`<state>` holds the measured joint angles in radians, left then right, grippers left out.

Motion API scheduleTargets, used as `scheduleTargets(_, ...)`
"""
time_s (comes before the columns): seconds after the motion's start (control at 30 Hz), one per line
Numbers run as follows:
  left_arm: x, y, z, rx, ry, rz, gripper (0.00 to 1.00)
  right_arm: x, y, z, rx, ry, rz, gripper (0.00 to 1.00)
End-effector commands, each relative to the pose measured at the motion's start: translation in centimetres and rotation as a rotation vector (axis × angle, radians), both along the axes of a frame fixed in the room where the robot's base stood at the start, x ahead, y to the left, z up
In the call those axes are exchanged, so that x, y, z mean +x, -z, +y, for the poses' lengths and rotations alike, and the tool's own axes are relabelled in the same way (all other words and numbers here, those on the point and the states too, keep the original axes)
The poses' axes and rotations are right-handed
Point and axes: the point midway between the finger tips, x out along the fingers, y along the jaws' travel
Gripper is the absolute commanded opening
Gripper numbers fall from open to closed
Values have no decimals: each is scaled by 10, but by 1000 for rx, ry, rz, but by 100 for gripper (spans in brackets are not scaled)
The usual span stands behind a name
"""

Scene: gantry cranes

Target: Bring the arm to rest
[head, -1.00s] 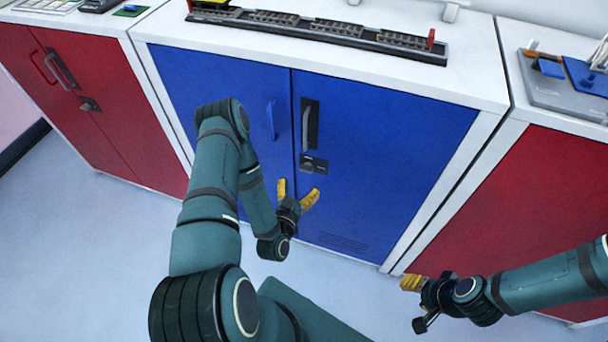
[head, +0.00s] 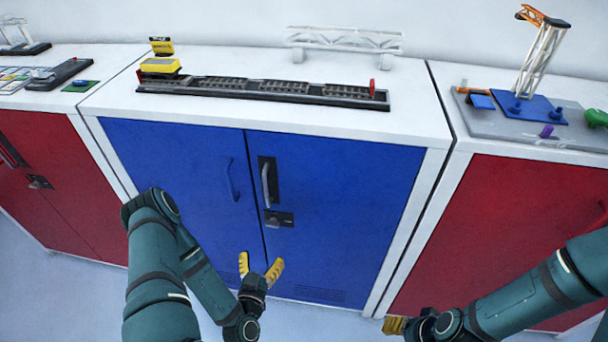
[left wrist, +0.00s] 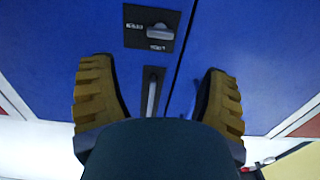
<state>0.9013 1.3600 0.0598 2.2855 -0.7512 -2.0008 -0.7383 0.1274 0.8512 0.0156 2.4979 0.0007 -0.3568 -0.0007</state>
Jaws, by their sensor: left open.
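My left gripper (head: 260,268) is in front of the blue cabinet (head: 350,215), below its handle and latch, with its yellow fingers spread and nothing between them. In the left wrist view the open fingers (left wrist: 158,100) frame the dark handle (left wrist: 152,92) and the latch plate (left wrist: 152,28); I cannot tell how far off the door is. My right gripper (head: 396,325) is at the lower edge of the head view, in front of the right red cabinet. Only part of it shows, and its opening cannot be made out. Both blue doors look shut.
On the blue cabinet's white top stand a dark track (head: 270,90), a yellow block (head: 160,66) and a white truss bridge (head: 345,40). A crane model (head: 536,55) stands on the right cabinet's grey tray (head: 490,120). Red cabinets flank both sides.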

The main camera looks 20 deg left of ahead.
Motion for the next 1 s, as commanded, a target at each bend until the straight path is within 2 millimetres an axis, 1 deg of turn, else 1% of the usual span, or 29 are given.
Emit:
scheduleTargets(0.17, 3, 0, -3, -5, 16, 12, 76, 0, 0, 0, 0, 0, 0, 47)
scheduleTargets(0.27, 15, 3, -16, -30, 80, 70, 76, 0, 0, 0, 0, 0, 0, 47)
scheduleTargets(0.37, 30, 10, -40, -83, 187, 191, 76, 0, 0, 0, 0, 0, 0, 47)
scheduleTargets(0.43, 38, 15, -61, -128, 263, 303, 76, 0, 0, 0, 0, 0, 0, 47)
scheduleTargets(0.5, 41, 20, -81, -179, 326, 426, 76, 0, 0, 0, 0, 0, 0, 47)
scheduleTargets(0.57, 40, 23, -97, -222, 367, 533, 76, 0, 0, 0, 0, 0, 0, 47)
scheduleTargets(0.6, 37, 24, -108, -252, 389, 606, 76, 0, 0, 0, 0, 0, 0, 47)
scheduleTargets(0.67, 31, 25, -122, -295, 411, 715, 76, 0, 0, 0, 0, 0, 0, 47)
scheduleTargets(0.77, 15, 21, -145, -368, 426, 900, 76, 0, 0, 0, 0, 0, 0, 47)
scheduleTargets(0.8, 7, 19, -153, -396, 424, 971, 76, 0, 0, 0, 0, 0, 0, 47)
scheduleTargets(0.9, -14, 11, -169, -460, 406, 1131, 76, 0, 0, 0, 0, 0, 0, 47)
scheduleTargets(1.0, -33, 2, -181, -510, 378, 1254, 76, 0, 0, 0, 0, 0, 0, 47)
